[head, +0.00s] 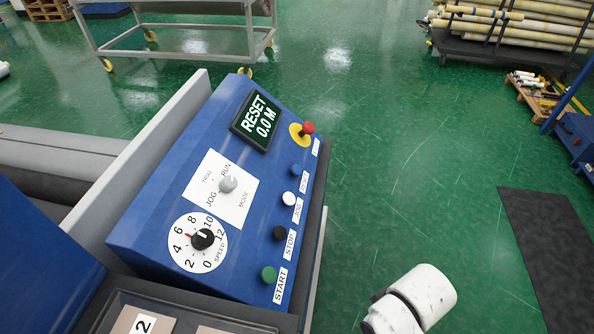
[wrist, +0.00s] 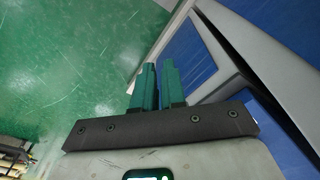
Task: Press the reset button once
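A blue control panel (head: 167,222) slopes across the left and middle of the head view. The reset button is the small blue button (head: 296,170) on its right side, between the white button (head: 288,198) and the red emergency button (head: 307,128). Its label beside it is small and hard to read. The display (head: 257,120) reads "RESET 0.0 M". In the wrist view my gripper (wrist: 158,66) has its two green fingers together, with nothing between them. The fingers do not show in the head view; only my white arm is there, right of the panel. The reset button cannot be made out in the wrist view.
The black stop button (head: 279,233) and green start button (head: 268,275) sit lower in the same row. A mode switch (head: 228,184) and speed dial (head: 202,239) stand up left of them. Green floor lies open right of the panel, with a dark mat (head: 555,250) farther right.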

